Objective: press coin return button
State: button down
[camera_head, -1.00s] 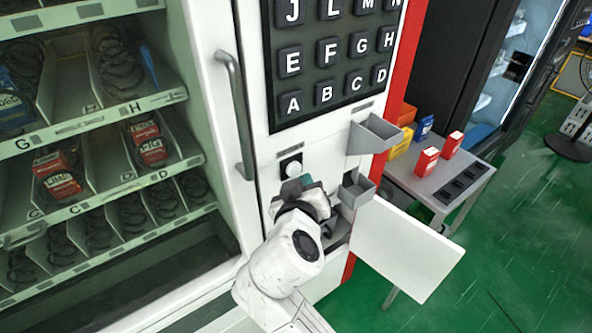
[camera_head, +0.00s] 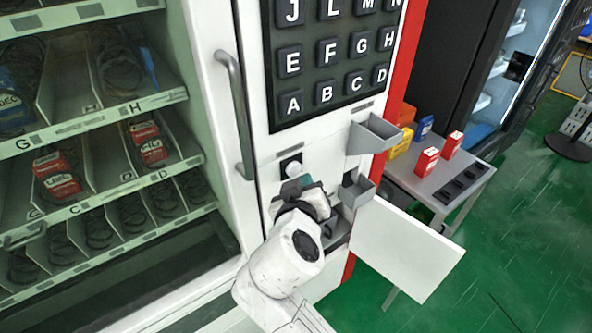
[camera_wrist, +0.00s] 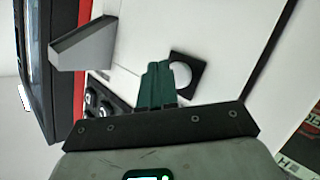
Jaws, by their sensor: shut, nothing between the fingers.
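The coin return button (camera_head: 292,167) is a round, pale button on a dark square plate, on the white front of the vending machine below the letter keypad. It also shows in the wrist view (camera_wrist: 181,75), just to the right of the fingertips. My gripper (camera_head: 297,184) is just below the button in the head view, with its fingers mostly hidden behind the wrist. In the wrist view the green fingers (camera_wrist: 157,75) are together and hold nothing. The fingertips overlap the left edge of the button's plate in that view; I cannot tell whether they touch it.
A grey tray (camera_head: 372,136) juts out right of the button, with another grey bin (camera_head: 357,190) below it. A white door (camera_head: 405,248) hangs open at lower right. A vertical handle (camera_head: 236,115) is to the left. A small table (camera_head: 445,185) holds several boxes.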

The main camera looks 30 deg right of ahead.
jog(key=shift+w, duration=0.15)
jog(key=shift+w, duration=0.3)
jog(key=shift+w, duration=0.45)
dwell(0.9)
jog(key=shift+s, duration=0.15)
dwell(0.3)
jog(key=shift+s, duration=3.25)
